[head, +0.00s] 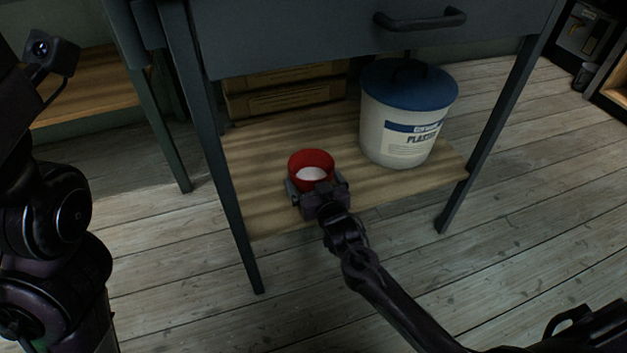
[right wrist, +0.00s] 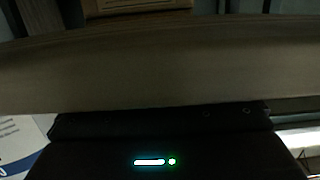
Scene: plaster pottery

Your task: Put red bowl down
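The red bowl (head: 298,158) is upright, with a white inside, over the front part of the wooden lower shelf (head: 265,205) of the grey table. My right gripper (head: 316,188) reaches it from the front, its fingers at the near sides of the bowl, and appears shut on it. The gripper hides the bowl's lower front, so I cannot tell whether its base touches the shelf. In the right wrist view the dark gripper body (right wrist: 160,140) fills the bottom and the bowl is not seen. My left arm stands at the left edge; its fingers are not in view.
A white plaster bucket (head: 385,125) with a blue lid stands on the shelf right of the bowl. Wooden boxes (head: 290,98) are behind. The tabletop's drawer front (head: 330,35) overhangs the shelf, and table legs (head: 225,200) flank it. Shelf left of the bowl is clear.

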